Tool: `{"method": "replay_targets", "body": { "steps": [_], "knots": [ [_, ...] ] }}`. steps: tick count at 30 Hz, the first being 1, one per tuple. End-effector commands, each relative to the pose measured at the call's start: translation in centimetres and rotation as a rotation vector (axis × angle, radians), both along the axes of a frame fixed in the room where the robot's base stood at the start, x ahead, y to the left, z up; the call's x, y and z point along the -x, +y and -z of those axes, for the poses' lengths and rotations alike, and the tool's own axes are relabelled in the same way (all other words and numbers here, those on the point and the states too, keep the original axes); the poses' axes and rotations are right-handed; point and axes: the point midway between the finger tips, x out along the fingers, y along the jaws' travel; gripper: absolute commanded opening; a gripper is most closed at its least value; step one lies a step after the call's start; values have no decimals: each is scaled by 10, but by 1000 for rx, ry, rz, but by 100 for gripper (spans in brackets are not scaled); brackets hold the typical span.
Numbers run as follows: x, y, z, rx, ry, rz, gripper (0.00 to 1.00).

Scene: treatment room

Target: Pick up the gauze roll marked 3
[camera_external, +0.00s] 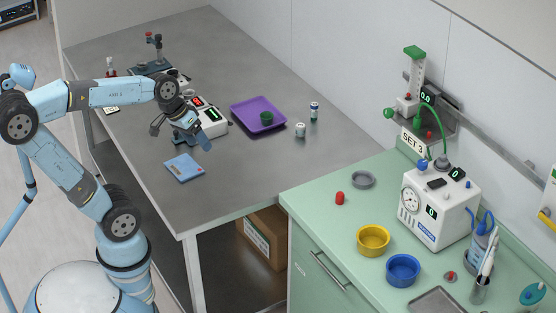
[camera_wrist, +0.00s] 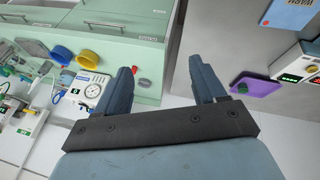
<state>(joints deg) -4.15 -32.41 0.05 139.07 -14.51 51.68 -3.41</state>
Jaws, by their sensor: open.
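A small white cylinder (camera_external: 300,129), which looks like the gauze roll, stands on the grey table to the right of the purple tray. It carries a dark mark too small to read as a number. My gripper (camera_external: 180,133) is open and in the air over the table, left of the purple tray and well apart from the roll. In the wrist view, the fingers of my gripper (camera_wrist: 162,88) are spread with nothing between them. I cannot make out the roll for certain in that view.
The purple tray (camera_external: 277,122) holds a dark green object. A vial (camera_external: 314,110) stands behind the roll. A white device with displays (camera_external: 210,122) and a blue flat box (camera_external: 184,167) are near my gripper. The green counter (camera_external: 322,222) holds bowls and a gauge machine. The table's front right is clear.

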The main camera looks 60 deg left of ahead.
Motion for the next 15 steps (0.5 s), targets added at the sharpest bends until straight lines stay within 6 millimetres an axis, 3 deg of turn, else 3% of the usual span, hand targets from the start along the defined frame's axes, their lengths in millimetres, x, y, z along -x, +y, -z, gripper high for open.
{"method": "replay_targets", "body": {
  "steps": [8, 15],
  "knots": [
    [-69, -7, 10, 292, 112, -232, 70],
    [-134, 1, 22, 538, 195, -451, 70]
  ]
}}
